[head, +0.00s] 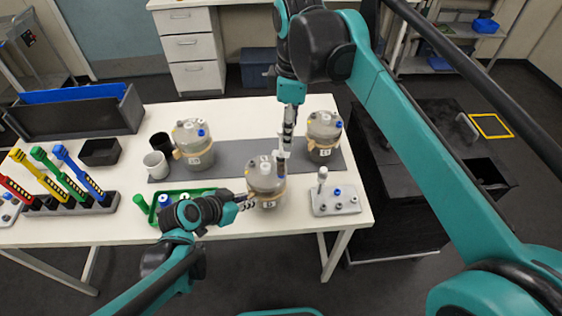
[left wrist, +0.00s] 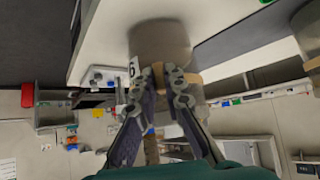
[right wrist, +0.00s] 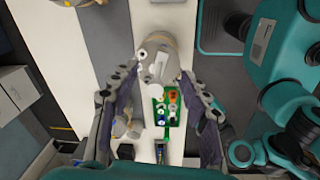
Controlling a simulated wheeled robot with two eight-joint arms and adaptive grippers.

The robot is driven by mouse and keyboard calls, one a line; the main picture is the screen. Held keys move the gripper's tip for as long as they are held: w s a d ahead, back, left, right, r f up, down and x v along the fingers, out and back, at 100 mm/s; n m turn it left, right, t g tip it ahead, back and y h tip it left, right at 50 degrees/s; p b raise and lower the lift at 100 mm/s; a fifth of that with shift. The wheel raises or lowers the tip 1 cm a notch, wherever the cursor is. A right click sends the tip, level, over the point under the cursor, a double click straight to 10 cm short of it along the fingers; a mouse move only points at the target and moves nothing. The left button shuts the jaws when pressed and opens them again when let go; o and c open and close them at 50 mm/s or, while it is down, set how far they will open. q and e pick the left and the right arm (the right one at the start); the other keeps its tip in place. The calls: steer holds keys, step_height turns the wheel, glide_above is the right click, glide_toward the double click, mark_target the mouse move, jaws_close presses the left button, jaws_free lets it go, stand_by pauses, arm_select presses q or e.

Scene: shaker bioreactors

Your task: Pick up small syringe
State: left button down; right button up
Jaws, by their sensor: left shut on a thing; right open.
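What looks like the small syringe (head: 322,178) stands upright on a white plate (head: 348,203) at the right front of the bench. The front bioreactor (head: 268,187), with a grey lid and white ports, stands left of that plate. My left gripper (head: 249,202) is shut on its side; in the left wrist view the closed fingertips (left wrist: 168,76) meet the vessel (left wrist: 163,45) near its tan band. My right gripper (head: 285,140) points down above this lid, open. In the right wrist view its spread fingers (right wrist: 158,82) straddle the lid's white ports (right wrist: 158,65); I cannot tell whether they touch anything.
Two more bioreactors (head: 193,147) (head: 325,137) stand on the grey mat (head: 235,155) behind. Bare bench shows near the front edge.

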mark_target(281, 154)
steer(key=shift+w+a+r+n+g, duration=0.2)
steer(key=shift+w+a+r+n, duration=0.1)
steer(key=shift+a+n, duration=0.15)
steer(key=shift+w+a+r+n+g, duration=0.2)
steer(key=shift+a+r+n, duration=0.1)
steer(key=shift+a+n, duration=0.15)
steer(key=shift+w+a, duration=0.1)
steer(key=shift+a, duration=0.05)
steer(key=shift+n, duration=0.3)
step_height(281, 154, down, 12)
steer(key=shift+r, duration=0.15)
jaws_close()
